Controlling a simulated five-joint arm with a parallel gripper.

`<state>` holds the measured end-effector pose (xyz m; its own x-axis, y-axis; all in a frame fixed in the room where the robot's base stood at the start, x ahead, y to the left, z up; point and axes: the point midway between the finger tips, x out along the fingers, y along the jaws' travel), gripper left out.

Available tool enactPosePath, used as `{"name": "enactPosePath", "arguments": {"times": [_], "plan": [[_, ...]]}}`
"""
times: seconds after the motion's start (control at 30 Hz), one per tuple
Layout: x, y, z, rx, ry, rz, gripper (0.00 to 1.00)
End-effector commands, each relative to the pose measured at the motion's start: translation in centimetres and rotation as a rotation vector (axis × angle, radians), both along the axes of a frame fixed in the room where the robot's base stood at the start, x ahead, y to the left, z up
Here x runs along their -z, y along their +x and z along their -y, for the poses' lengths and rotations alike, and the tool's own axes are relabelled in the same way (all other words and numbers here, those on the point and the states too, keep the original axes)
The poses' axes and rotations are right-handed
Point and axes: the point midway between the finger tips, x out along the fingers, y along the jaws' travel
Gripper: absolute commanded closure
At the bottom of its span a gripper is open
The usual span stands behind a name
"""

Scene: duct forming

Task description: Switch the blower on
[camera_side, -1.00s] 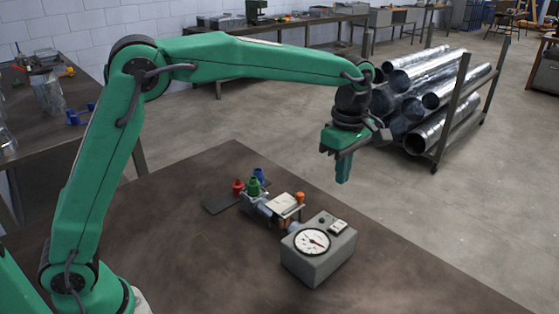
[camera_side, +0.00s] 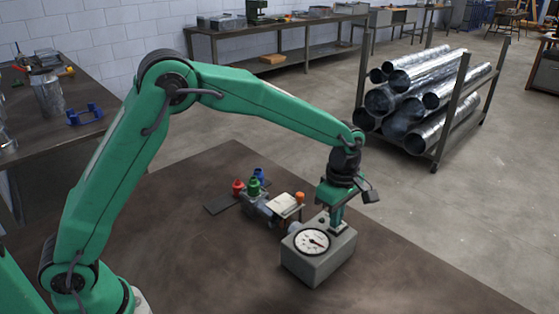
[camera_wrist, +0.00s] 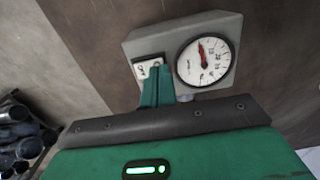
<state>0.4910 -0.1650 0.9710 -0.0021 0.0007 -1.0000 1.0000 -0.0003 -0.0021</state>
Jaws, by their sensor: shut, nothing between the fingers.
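The blower box (camera_side: 318,262) is a grey case on the brown table, with a round white dial (camera_side: 312,242) on its top. The box also shows in the wrist view (camera_wrist: 222,24), with the dial (camera_wrist: 207,60) at the right and its red needle pointing up. A small black-framed rocker switch (camera_wrist: 147,66) with a white face sits left of the dial. My gripper (camera_side: 337,228) is shut and empty, pointing down at the switch end of the box. In the wrist view its fingertips (camera_wrist: 158,72) overlap the switch's right part. I cannot tell whether they touch it.
A small assembly with a pale plate (camera_side: 285,204) and an orange knob (camera_side: 300,197) stands behind the box. Red (camera_side: 238,187), green (camera_side: 254,186) and blue (camera_side: 259,175) pieces stand near a dark flat plate. The table's front left is clear.

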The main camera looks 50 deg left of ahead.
Motion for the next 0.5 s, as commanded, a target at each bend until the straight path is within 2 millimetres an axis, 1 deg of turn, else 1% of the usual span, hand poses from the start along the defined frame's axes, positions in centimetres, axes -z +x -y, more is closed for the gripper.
{"name": "enactPosePath", "arguments": {"times": [0.13, 0.5], "plan": [[0.56, 0.00, 0.00, 0.000, 0.000, 0.000, 1.00], [0.74, -0.05, 0.00, 0.000, 0.000, 0.000, 1.00]]}}
